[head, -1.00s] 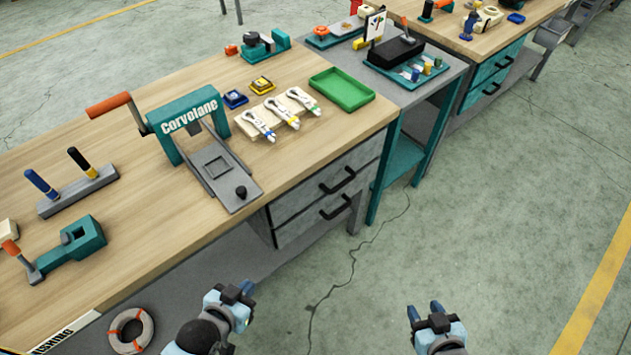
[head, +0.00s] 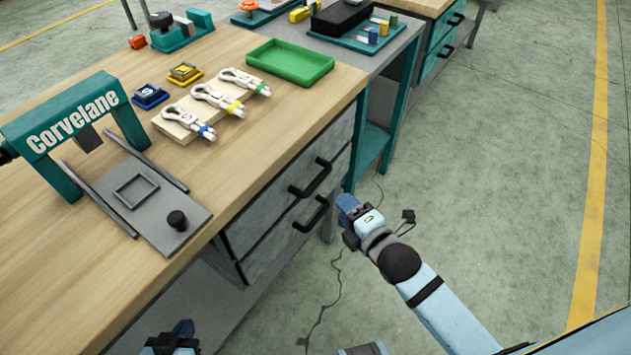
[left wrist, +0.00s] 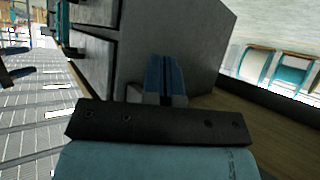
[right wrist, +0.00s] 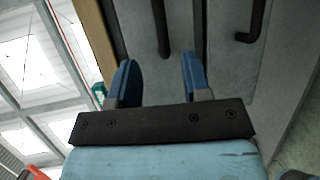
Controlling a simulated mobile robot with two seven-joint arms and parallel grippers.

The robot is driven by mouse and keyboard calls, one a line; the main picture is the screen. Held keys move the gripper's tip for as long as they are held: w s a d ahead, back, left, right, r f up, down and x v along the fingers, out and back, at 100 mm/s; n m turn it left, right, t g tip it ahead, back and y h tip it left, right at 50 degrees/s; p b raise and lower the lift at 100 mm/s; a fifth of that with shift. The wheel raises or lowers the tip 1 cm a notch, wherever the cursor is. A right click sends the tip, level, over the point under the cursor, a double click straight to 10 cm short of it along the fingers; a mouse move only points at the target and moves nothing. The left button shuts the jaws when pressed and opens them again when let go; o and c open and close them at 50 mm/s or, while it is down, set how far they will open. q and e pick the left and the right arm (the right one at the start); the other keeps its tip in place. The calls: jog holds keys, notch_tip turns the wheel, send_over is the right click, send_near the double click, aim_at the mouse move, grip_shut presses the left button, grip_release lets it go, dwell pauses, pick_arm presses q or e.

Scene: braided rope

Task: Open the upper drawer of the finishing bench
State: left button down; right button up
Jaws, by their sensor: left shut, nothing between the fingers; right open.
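The finishing bench has two grey drawers, one above the other, in its right front. The upper drawer (head: 270,215) and the lower drawer (head: 290,236) both look shut, each with a black bar handle. The upper handle (head: 311,178) also shows in the right wrist view (right wrist: 160,28), ahead of my right gripper and between the lines of its fingers. My right gripper (head: 347,207) is open and empty, apart from the handles in front of the drawers. My left gripper (head: 183,328) is shut and empty, low at the bottom of the head view; its closed fingers show in the left wrist view (left wrist: 164,75).
The wooden bench top (head: 60,240) carries a Corvelane press (head: 75,120), a green tray (head: 290,62) and several clips (head: 215,98) on a board. A teal-legged side table (head: 375,130) stands beyond. The floor to the right is clear.

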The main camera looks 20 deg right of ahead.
aim_at(318, 179)
jog(key=b+x, duration=0.1)
jog(key=x, duration=1)
jog(key=shift+w+a+f+b, duration=0.1)
jog(key=shift+w+b, duration=0.2)
jog(key=shift+w, duration=0.1)
grip_shut()
